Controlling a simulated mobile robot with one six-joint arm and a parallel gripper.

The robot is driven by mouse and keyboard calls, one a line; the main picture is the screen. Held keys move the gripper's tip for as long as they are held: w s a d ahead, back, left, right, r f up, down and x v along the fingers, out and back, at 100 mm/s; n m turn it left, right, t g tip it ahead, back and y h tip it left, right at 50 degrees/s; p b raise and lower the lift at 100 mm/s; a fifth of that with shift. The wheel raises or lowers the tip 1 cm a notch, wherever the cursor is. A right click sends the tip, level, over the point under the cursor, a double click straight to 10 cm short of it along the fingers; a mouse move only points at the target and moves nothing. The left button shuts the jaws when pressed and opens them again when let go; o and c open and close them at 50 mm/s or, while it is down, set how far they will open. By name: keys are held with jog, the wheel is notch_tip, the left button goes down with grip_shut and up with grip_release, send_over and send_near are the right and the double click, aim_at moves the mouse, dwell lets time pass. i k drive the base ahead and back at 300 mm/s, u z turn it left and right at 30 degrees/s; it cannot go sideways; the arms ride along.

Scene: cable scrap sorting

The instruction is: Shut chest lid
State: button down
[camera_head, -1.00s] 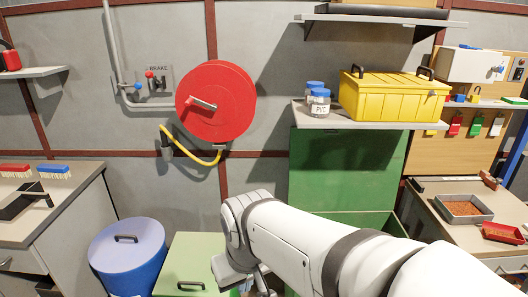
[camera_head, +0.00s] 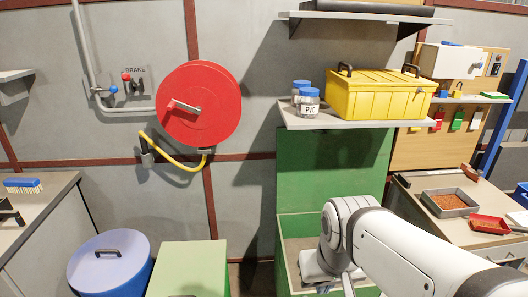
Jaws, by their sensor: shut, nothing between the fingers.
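The green chest (camera_head: 286,262) stands against the wall below a shelf, its front partly hidden by my arm. Its lid (camera_head: 335,165) is open and stands upright behind the chest opening. The inside of the chest shows as a pale strip at the left of my arm. My gripper (camera_head: 348,285) is at the bottom of the view, in front of or over the chest opening, pointing down. It is shut and empty, and its tips are partly cut off by the picture edge. It appears apart from the lid.
A shelf (camera_head: 390,124) with a yellow toolbox (camera_head: 380,97) and PVC jars (camera_head: 309,102) hangs just above the lid. A pale green box (camera_head: 188,268) and a blue bin (camera_head: 110,270) stand at left. A workbench with trays (camera_head: 449,202) is at right.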

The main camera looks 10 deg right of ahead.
aim_at(312, 167)
jog(key=u, duration=0.05)
jog(key=i, duration=1)
jog(key=z, duration=0.05)
